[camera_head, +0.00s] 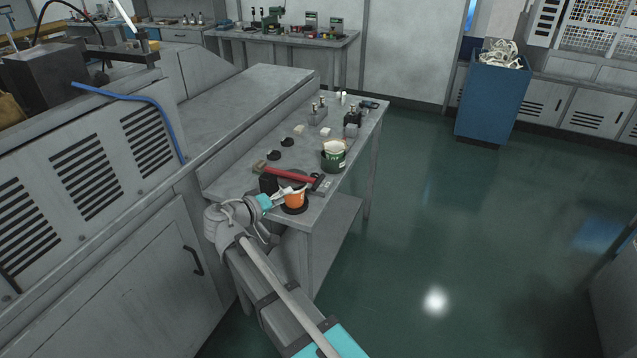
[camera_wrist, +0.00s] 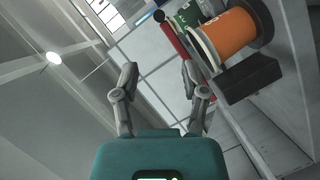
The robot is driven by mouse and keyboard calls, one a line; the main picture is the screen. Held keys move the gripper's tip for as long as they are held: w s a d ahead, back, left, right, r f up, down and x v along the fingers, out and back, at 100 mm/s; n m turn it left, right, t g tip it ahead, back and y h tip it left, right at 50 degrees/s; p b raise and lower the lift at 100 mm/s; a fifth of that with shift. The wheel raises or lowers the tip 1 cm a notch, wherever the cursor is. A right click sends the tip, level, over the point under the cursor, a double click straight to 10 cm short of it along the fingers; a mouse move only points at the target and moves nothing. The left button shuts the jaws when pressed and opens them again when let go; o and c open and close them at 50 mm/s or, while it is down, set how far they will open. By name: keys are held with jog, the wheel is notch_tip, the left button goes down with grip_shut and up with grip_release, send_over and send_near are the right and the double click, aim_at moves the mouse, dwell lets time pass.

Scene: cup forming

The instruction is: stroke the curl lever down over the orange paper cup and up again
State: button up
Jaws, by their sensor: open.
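The orange paper cup (camera_head: 296,198) sits in a dark round base at the near end of the workbench; it also shows tilted at the upper right of the wrist view (camera_wrist: 232,40). In the wrist view the red bar (camera_wrist: 174,42) and black knob (camera_wrist: 159,16) show beyond the fingertips. My gripper (camera_head: 285,192) is beside the cup in the head view. Its fingers (camera_wrist: 160,75) are spread with nothing between them. The right finger partly covers the bar.
A black block (camera_head: 268,184) stands left of the cup. A dark green container (camera_head: 333,160) holding something white stands behind the lever. Black discs (camera_head: 288,142), white blocks and small fixtures lie farther back on the bench (camera_head: 235,170).

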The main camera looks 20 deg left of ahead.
aim_at(314, 184)
jog(key=b+x, duration=0.3)
jog(key=x, duration=1)
jog(key=shift+w+d, duration=0.1)
jog(key=shift+w, duration=0.3)
grip_shut()
